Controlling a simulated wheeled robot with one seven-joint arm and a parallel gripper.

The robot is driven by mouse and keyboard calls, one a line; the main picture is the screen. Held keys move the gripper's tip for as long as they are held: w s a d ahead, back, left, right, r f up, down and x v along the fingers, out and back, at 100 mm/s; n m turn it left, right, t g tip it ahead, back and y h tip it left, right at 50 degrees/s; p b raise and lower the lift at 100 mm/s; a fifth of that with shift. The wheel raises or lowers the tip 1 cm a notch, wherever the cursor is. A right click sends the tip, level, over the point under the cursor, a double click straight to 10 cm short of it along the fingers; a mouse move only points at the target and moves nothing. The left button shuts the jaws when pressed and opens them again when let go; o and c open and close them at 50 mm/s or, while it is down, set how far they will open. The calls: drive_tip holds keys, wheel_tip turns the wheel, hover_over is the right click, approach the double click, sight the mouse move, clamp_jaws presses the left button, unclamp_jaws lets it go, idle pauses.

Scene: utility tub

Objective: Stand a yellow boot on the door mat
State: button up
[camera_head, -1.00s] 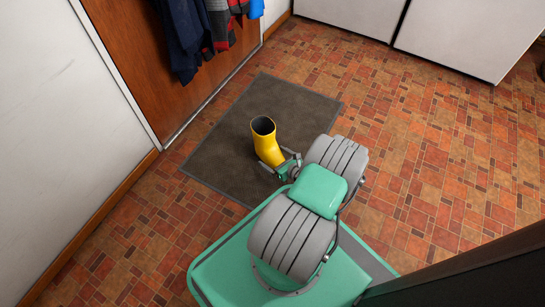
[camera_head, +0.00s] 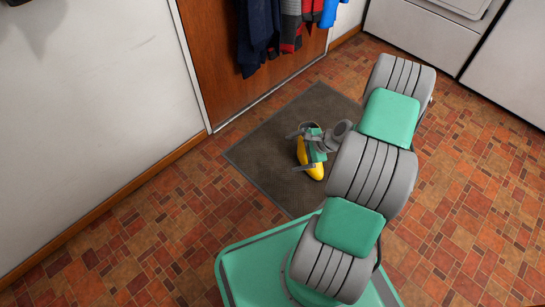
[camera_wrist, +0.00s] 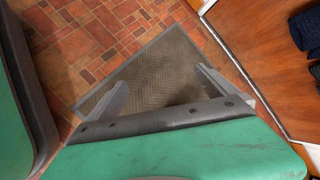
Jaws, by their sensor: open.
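The yellow boot (camera_head: 302,152) is on the dark door mat (camera_head: 262,150) in the head view. Its toe shows toward the bottom of the picture. Its shaft and opening are mostly hidden by my gripper, so its upright stance is hard to confirm now. My gripper (camera_head: 293,152) is over the boot with its fingers spread and pointing left. In the wrist view, my gripper (camera_wrist: 161,77) is open and empty, with the bare mat (camera_wrist: 160,72) showing between and beyond the fingers. The boot does not show there.
A wooden door (camera_head: 235,60) stands behind the mat, with dark, plaid and blue coats (camera_head: 290,22) hanging on it. A white wall (camera_head: 90,120) runs along the left. White appliances (camera_head: 425,32) stand at the back right. The brick-patterned floor is clear around the mat.

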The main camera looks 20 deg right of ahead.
drive_tip(key=s+a+r+n+g+h, duration=0.1)
drive_tip(key=s+a+r+n+g, duration=0.1)
drive_tip(key=a+r+n, duration=0.45)
drive_tip(key=s+a+r+n+g+h, duration=0.2)
drive_tip(key=a+r+n, duration=0.2)
drive_tip(key=r, duration=0.5)
drive_tip(key=s+a+r+n+h, duration=0.2)
drive_tip(key=s+a+r+n, duration=0.3)
drive_tip(key=s+r+n, duration=0.3)
drive_tip(key=s+r, duration=0.3)
